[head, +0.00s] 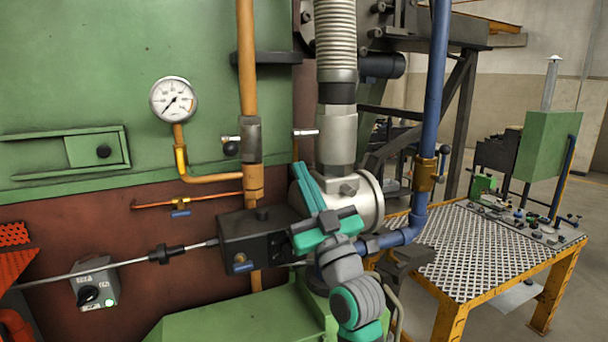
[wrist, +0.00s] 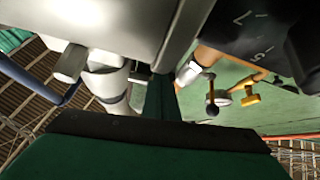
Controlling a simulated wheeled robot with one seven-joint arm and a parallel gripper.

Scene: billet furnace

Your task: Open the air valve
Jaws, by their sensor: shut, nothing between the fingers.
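In the head view a brass valve (head: 425,175) sits on the blue pipe (head: 436,80), with a lever ending in a dark knob (head: 444,150). No label shows which valve is the air valve. My gripper (head: 303,176) is left of that valve, in front of the grey burner body (head: 368,203), its teal fingers pointing up. The fingers are together and hold nothing. In the wrist view my gripper (wrist: 160,95) points up between a pale metal block and a dark box. I cannot tell whether it touches the burner body.
A pressure gauge (head: 174,99) and an orange pipe (head: 247,60) with a small black-knobbed valve (head: 231,147) are on the green furnace wall. A black actuator box (head: 258,238) lies close left of my gripper. A perforated table (head: 470,250) stands at right.

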